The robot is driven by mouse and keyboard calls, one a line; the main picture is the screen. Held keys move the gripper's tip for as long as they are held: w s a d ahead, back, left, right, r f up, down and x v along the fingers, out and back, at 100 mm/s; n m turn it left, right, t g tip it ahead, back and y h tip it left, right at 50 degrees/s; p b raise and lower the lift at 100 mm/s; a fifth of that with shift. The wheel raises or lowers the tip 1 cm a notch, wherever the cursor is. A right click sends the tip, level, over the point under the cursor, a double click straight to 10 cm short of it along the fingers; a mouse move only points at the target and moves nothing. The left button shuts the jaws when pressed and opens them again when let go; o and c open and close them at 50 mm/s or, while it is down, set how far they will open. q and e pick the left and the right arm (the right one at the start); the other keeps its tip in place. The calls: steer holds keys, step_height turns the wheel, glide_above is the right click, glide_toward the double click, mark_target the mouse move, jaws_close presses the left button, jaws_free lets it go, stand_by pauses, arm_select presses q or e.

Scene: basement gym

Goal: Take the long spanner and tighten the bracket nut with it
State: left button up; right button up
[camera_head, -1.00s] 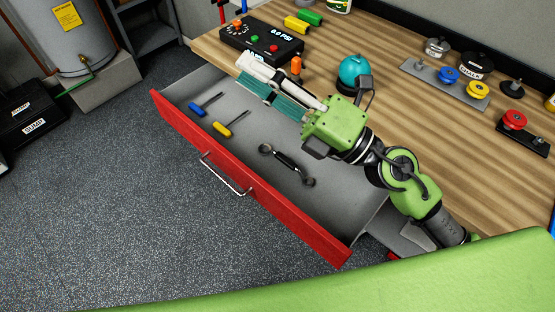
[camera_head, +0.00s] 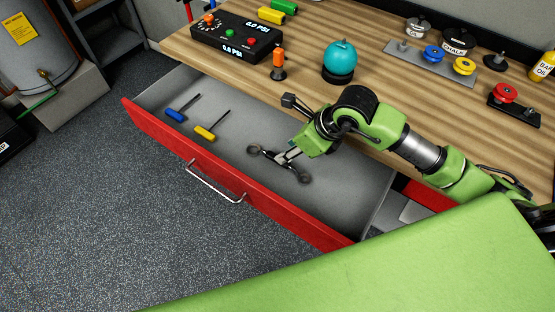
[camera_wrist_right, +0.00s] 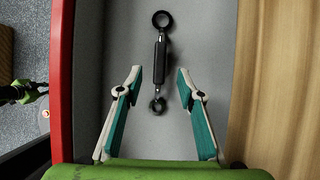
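The long spanner (camera_head: 267,154), dark with a ring at each end, lies on the grey floor of the open red drawer (camera_head: 235,182). My right gripper (camera_head: 287,158) is low over its middle. In the right wrist view the gripper (camera_wrist_right: 158,72) is open, its fingertips apart on either side of the spanner (camera_wrist_right: 159,58); I see no clear contact. A green and black part at the left edge of that view may be my left arm, but its fingers are unclear. I cannot make out the bracket nut.
A blue screwdriver (camera_head: 175,115) and a yellow screwdriver (camera_head: 205,133) lie farther left in the drawer. On the wooden bench (camera_head: 330,100) stand a control box (camera_head: 225,38), an orange-topped part (camera_head: 278,60), a teal ball (camera_head: 340,58) and plates with coloured knobs.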

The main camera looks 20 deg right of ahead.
steer(key=p+x, duration=0.1)
steer(key=x, duration=0.7)
steer(key=shift+f, duration=0.25)
jaws_close()
